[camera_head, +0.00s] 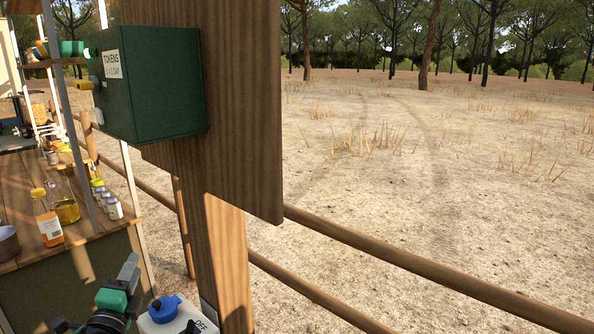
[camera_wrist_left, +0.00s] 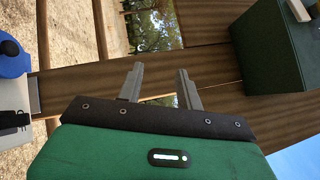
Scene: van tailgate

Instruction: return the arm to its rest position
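My left gripper (camera_head: 128,268) is low at the left of the head view, in front of the counter and left of the wooden post. In the wrist view its two grey fingers (camera_wrist_left: 160,68) stand apart with nothing between them. A white box (camera_head: 182,319) with a blue knob (camera_head: 164,308) and the word OFF is just right of it, apart from the fingers. The knob also shows at the left edge of the wrist view (camera_wrist_left: 12,60). My right gripper is in neither view.
A green TOKENS box (camera_head: 150,85) is on the wooden post (camera_head: 222,255), above the gripper. Bottles (camera_head: 47,218) and jars stand on the wooden counter (camera_head: 85,222) at left. A wooden rail (camera_head: 420,268) crosses the right. Dry open ground lies beyond.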

